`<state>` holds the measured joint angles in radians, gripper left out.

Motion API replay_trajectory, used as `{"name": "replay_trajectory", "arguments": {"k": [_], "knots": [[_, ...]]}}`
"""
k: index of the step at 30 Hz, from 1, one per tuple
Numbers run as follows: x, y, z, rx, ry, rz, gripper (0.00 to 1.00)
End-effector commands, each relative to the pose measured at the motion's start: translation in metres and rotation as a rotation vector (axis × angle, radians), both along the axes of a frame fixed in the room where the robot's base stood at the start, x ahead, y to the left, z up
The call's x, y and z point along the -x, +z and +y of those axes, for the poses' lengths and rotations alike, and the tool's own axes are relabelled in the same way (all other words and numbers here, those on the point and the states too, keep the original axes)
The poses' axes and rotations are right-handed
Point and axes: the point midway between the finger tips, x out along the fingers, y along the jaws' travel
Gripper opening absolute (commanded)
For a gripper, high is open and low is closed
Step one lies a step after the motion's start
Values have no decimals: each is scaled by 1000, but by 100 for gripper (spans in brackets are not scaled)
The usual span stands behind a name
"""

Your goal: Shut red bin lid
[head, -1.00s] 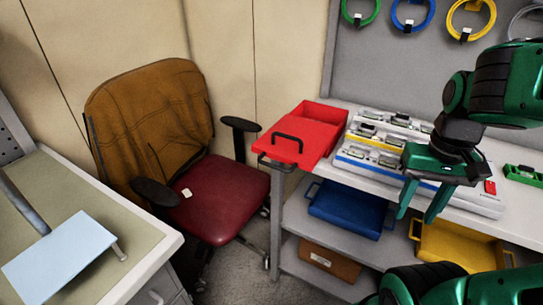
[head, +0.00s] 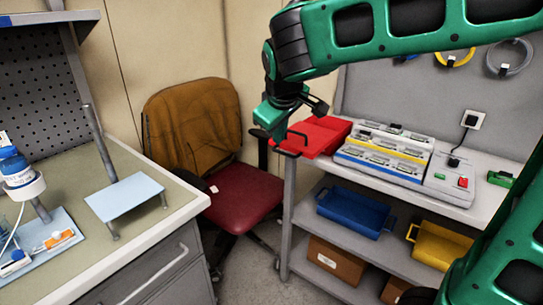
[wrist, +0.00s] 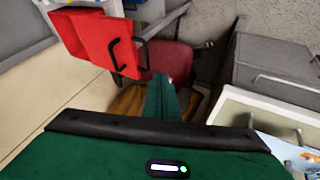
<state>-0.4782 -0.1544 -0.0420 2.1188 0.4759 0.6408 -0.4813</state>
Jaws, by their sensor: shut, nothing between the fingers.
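The red bin (head: 331,122) stands at the left end of the shelf unit's top. Its red lid (head: 318,140) reaches out past the shelf's front edge, with part of the bin uncovered behind it. The lid has a black handle (head: 294,142) at its outer end. In the wrist view the bin (wrist: 83,22), lid (wrist: 112,42) and handle (wrist: 131,54) are at upper left. My gripper (head: 276,132) is shut and empty, just left of the handle in the head view. Its closed fingers (wrist: 165,92) show apart from the handle in the wrist view.
A brown chair (head: 195,120) with a red seat stands left of the shelf unit. A workbench (head: 150,200) is at the left. Blue (head: 352,213) and yellow (head: 440,246) bins sit below.

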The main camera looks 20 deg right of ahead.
Motion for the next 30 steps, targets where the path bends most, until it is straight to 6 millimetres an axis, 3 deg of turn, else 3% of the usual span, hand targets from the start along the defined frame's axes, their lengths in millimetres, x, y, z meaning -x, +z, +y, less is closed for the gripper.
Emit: {"name": "replay_trajectory", "arguments": {"k": [8, 19, 24, 30], "knots": [[-17, -28, 15, 2, 27, 3, 0], [-53, -85, 10, 3, 30, 2, 0], [-67, -87, -10, 0, 28, -1, 0], [-75, -90, -20, 0, 31, -1, 0]]}}
